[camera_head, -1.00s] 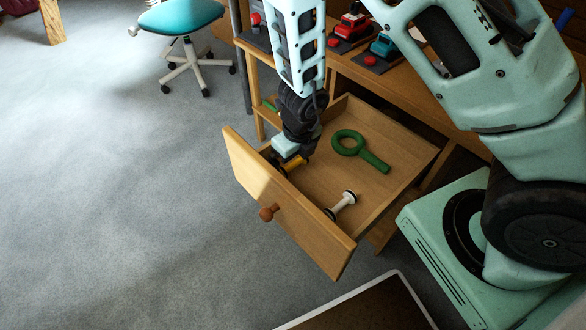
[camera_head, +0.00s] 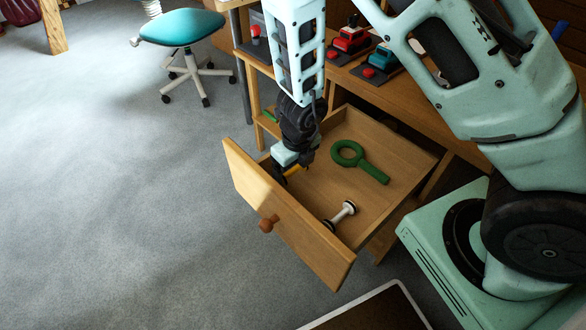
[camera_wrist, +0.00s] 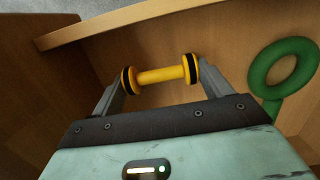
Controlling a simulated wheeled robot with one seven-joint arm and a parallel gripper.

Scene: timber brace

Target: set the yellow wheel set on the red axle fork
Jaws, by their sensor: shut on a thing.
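My gripper (camera_head: 290,168) is in the open drawer's left part, near its front panel. It is shut on the yellow wheel set (camera_wrist: 160,75), a yellow bar with black-banded wheels at both ends. The wrist view shows the set lying across between my two fingers, one at each end wheel. In the head view only a little of the yellow shows under the gripper.
The wooden drawer (camera_head: 294,240) also holds a green ring-headed tool (camera_head: 360,160) and a white wheel set (camera_head: 342,214). The drawer walls surround my gripper. Open carpet lies left, with a teal chair (camera_head: 182,27).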

